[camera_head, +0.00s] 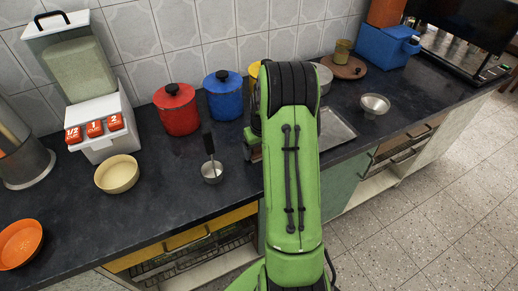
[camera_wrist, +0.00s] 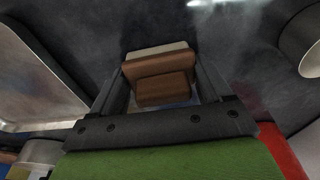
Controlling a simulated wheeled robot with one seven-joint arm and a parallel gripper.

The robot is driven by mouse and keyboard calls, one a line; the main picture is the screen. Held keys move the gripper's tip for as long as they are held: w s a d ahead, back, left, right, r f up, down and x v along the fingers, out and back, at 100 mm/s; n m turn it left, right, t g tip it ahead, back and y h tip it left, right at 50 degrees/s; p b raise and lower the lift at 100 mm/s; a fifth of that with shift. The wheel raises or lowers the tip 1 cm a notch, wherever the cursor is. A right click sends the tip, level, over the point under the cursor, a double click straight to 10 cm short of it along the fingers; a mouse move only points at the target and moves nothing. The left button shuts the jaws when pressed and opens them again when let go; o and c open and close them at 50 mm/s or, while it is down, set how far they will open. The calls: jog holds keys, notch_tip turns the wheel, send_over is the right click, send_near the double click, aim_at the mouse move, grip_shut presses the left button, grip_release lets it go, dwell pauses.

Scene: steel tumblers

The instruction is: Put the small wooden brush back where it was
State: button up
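The small wooden brush (camera_wrist: 165,88) shows in the wrist view as a brown block with a paler strip along its far edge. My gripper (camera_wrist: 161,78) has one dark finger on each side of it. The brush fills the gap, and the fingers appear shut on it. In the head view my green arm hides the gripper and most of the brush; a bit of brown (camera_head: 256,156) shows at the arm's left edge, low over the dark counter. How far the brush is from the counter I cannot tell.
Red (camera_head: 177,109) and blue (camera_head: 224,95) canisters stand left of my arm, with a steel cup (camera_head: 212,172) in front. A metal tray (camera_head: 336,130) and a steel bowl (camera_head: 375,106) are to the right.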

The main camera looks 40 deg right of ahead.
jog(key=o, duration=0.3)
notch_tip(320, 180, up, 12)
jog(key=s+p, duration=0.1)
jog(key=p, duration=0.2)
jog(key=shift+s+a, duration=0.3)
jog(key=shift+s, duration=0.1)
